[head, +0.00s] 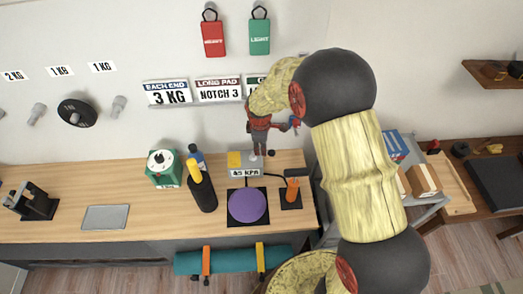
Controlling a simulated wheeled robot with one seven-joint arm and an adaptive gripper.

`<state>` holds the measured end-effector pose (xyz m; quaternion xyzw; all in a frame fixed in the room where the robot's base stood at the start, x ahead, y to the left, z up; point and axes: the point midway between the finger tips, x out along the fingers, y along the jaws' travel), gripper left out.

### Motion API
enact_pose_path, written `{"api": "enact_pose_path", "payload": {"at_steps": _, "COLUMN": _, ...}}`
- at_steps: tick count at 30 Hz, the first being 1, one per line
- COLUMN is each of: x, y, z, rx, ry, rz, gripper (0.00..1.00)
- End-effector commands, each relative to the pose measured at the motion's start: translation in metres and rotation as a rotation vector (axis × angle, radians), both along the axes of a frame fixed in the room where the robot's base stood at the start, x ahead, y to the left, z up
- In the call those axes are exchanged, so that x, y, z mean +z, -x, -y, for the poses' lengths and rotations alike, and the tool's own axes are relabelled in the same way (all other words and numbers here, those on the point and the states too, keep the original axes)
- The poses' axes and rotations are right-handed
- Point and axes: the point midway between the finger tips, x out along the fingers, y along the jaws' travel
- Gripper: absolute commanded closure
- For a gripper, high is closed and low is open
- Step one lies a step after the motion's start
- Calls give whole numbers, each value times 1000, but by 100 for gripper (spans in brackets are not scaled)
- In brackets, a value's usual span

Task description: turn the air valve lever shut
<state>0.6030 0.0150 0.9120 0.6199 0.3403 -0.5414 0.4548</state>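A small grey box with a yellow panel and a label reading "45 KPA" (246,173) stands at the back right of the wooden bench. To its right, a black base (291,202) carries an orange upright piece (292,186); dark tubing runs near it. I cannot tell for sure which part is the air valve lever. A purple round pad (247,205) lies on a black plate in front of the box. My gripper (262,151) points down just above and behind the box's right side. Its fingers are too small to show whether they are open, or whether they touch anything.
A grey plate (106,217) lies further left. A sign shelf (196,104) is on the wall behind.

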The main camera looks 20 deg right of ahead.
Motion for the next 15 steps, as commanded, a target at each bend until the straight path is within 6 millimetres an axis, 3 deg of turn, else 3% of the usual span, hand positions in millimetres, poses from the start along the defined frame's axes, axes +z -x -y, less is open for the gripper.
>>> {"api": "enact_pose_path", "payload": {"at_steps": 6, "x": -30, "y": -5, "z": 2, "rx": -1, "ry": 0, "rz": -2, "gripper": 71}}
{"api": "enact_pose_path", "payload": {"at_steps": 15, "x": -32, "y": -6, "z": 2, "rx": -1, "ry": 0, "rz": 0, "gripper": 71}}
